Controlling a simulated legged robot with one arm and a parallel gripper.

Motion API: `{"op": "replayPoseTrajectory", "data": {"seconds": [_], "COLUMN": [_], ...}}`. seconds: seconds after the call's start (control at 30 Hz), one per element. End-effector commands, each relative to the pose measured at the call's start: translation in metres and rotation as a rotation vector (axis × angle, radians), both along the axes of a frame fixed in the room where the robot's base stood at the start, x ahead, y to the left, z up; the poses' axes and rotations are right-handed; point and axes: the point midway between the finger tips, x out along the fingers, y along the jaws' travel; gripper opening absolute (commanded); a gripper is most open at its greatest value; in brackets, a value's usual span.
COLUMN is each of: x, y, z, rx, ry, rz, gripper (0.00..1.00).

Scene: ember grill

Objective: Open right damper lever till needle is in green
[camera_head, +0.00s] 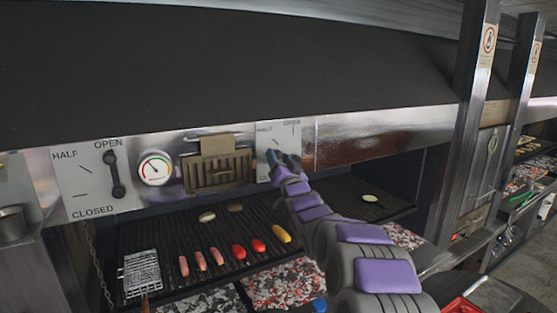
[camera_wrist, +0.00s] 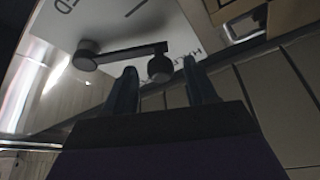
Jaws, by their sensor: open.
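The right damper plate (camera_head: 266,140) is white with HALF and OPEN printed on it. In the head view my gripper (camera_head: 284,160) covers its lever. The wrist view shows the dark right damper lever (camera_wrist: 125,53), with a round pivot at one end and a knob (camera_wrist: 160,68) at the other. My gripper (camera_wrist: 162,85) is open, its two fingers on either side of the knob; I cannot tell whether either touches it. The round gauge (camera_head: 155,169) has a white face with coloured bands; its needle is too small to read surely.
The left damper plate (camera_head: 75,175) has its dark lever (camera_head: 114,173) near upright. A tan slotted vent (camera_head: 216,170) sits between gauge and right plate. Below, the grill grate (camera_head: 150,235) holds sausages and vegetables. A metal post (camera_head: 470,130) stands at right.

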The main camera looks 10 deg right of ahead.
Motion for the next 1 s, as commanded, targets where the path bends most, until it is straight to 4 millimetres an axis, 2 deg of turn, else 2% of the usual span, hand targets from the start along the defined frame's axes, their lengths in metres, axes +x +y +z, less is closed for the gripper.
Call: {"op": "replayPoseTrajectory", "data": {"seconds": [1.0], "x": [-0.136], "y": [-0.021], "z": [-0.054], "rx": [0.001], "ry": [0.003], "rz": [-0.003], "gripper": [0.56]}}
